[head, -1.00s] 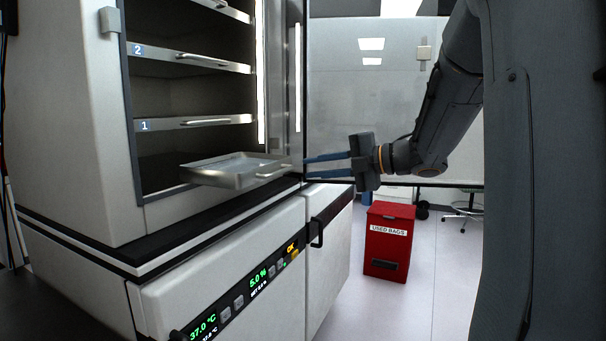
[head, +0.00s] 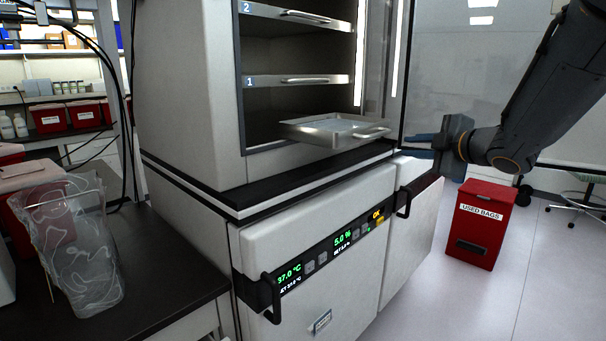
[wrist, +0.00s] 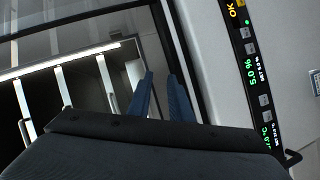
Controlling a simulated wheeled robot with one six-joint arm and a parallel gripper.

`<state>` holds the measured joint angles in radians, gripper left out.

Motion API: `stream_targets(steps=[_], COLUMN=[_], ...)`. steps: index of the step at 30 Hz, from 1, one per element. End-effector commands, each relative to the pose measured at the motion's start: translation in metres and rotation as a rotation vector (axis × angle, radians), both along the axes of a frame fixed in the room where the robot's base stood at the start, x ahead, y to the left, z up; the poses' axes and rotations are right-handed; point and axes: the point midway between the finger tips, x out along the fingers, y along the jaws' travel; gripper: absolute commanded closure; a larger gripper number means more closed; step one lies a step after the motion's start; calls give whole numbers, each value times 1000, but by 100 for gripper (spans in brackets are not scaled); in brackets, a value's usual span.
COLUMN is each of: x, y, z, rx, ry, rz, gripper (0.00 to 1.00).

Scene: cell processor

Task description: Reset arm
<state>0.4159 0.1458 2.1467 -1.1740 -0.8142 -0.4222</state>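My gripper (head: 422,141) is in front of the incubator's right side, just right of the pulled-out metal tray (head: 312,124) and apart from its handle. Its two blue fingers point left toward the incubator. In the wrist view the fingers (wrist: 160,80) stand apart with a gap between them and nothing held. The arm reaches in from the right.
The incubator (head: 190,100) has an open front with shelves (head: 300,80). Its lower cabinet has a lit display (head: 330,250). A red used-bags bin (head: 480,225) stands on the floor at right. A counter at left holds a clear plastic bag (head: 75,245).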

Motion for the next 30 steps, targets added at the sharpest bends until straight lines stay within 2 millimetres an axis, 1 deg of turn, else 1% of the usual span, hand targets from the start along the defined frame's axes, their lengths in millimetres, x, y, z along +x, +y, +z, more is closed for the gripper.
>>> stream_targets(steps=[1, 2, 4, 5, 6, 7, 8, 9, 11, 12, 14, 15, 17, 18, 21, 22, 24, 25, 27, 30], x=[-1, -3, -14, -22, -34, -46, -59, -78, -108, -129, -162, -183, -213, -232, -269, -277, -292, -296, -302, -303], y=[3, 2, 0, 0, 1, 3, 6, 10, 19, 26, 38, 45, 58, 66, 83, 87, 93, 94, 97, 98], z=[-18, -31, -63, -78, -98, -113, -130, -150, -177, -194, -215, -227, -242, -250, -262, -265, -268, -269, -270, -271], rx=[63, 101, 193, 231, 282, 319, 355, 399, 457, 492, 536, 561, 594, 611, 641, 647, 657, 661, 664, 666], ry=[67, 112, 224, 276, 346, 401, 461, 538, 647, 719, 824, 888, 978, 1033, 1141, 1165, 1208, 1219, 1236, 1242], rz=[-93, -157, -303, -364, -445, -506, -565, -644, -750, -816, -911, -969, -1047, -1093, -1183, -1202, -1236, -1247, -1261, -1266], gripper=[81, 81, 81, 81, 81, 81, 81, 81, 81, 81, 81, 81, 81, 81, 81, 81, 81, 81, 81, 81])
